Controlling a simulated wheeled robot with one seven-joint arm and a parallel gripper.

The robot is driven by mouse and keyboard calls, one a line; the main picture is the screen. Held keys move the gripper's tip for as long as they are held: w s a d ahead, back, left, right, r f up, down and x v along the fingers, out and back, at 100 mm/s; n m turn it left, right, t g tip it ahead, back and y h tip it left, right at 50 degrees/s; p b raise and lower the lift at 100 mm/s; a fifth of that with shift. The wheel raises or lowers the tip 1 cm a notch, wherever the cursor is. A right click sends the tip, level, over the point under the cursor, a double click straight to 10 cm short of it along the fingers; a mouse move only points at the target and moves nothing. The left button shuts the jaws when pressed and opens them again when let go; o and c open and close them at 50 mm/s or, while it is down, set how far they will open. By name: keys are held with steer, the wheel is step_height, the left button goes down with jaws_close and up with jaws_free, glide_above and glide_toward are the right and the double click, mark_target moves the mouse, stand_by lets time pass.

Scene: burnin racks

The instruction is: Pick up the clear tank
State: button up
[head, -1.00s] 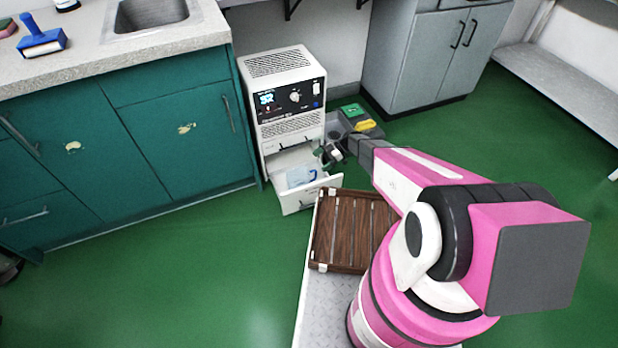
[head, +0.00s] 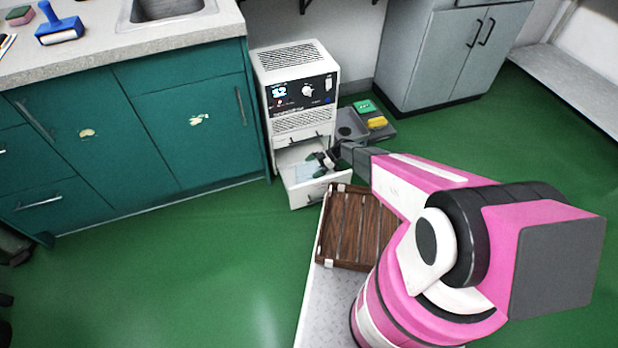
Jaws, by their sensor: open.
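The clear tank (head: 300,172) is a pale, see-through shape inside the pulled-out lower drawer (head: 318,192) of a white machine (head: 299,88). It is small and faint, and my gripper covers part of it. My gripper (head: 319,163) is open and reaches over the drawer from the right, by the tank's right side. The view does not show whether the fingers touch the tank or are around it.
A brown slatted wooden crate (head: 356,228) rests on my deck in front of the drawer. A grey tray (head: 384,133) with green and yellow items lies right of the machine. Teal cabinets (head: 190,130) stand on the left. Green floor is clear at lower left.

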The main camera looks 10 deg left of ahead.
steer(key=shift+a+f, duration=0.1)
steer(key=c, duration=1)
steer(key=shift+r, duration=0.2)
